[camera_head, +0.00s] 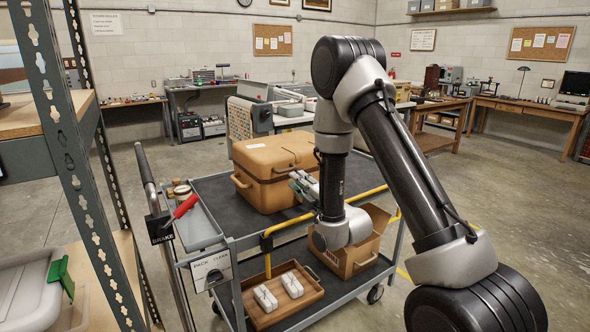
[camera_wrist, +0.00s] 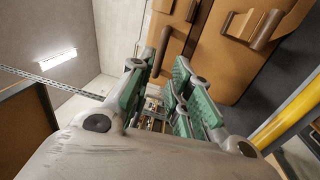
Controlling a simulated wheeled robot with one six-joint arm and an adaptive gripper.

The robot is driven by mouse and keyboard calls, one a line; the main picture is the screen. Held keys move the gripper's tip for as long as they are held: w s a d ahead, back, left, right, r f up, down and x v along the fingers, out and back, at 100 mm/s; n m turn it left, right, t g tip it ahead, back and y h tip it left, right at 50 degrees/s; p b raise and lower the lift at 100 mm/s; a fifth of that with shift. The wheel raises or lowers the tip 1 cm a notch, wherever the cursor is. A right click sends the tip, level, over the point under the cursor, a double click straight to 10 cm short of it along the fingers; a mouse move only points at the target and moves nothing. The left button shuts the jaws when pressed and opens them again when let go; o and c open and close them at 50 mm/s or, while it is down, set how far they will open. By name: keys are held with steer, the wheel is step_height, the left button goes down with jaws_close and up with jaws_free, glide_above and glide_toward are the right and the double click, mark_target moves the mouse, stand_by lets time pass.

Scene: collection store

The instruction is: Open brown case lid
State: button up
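The brown case (camera_head: 262,190) stands on the top deck of a cart, and its lid (camera_head: 270,150) is down. A carrying handle (camera_head: 240,181) shows on its left side. My gripper (camera_head: 296,181) is at the case's near right side, partly hidden by my arm. In the wrist view, the gripper's green-padded fingers (camera_wrist: 163,72) are apart with nothing held between them. The case (camera_wrist: 220,60) fills the upper right there, with a brown handle (camera_wrist: 266,30) on it. Whether a finger touches the case cannot be told.
The cart's dark top deck (camera_head: 215,188) has bare room left of the case. A yellow rail (camera_head: 300,219) runs along its near edge. Below are an open cardboard box (camera_head: 345,262) and a wooden tray (camera_head: 309,300) with white items. A metal shelf post (camera_head: 75,150) stands at left.

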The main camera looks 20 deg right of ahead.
mark_target(287, 171)
steer(key=x, duration=0.7)
steer(key=shift+w, duration=0.25)
jaws_close()
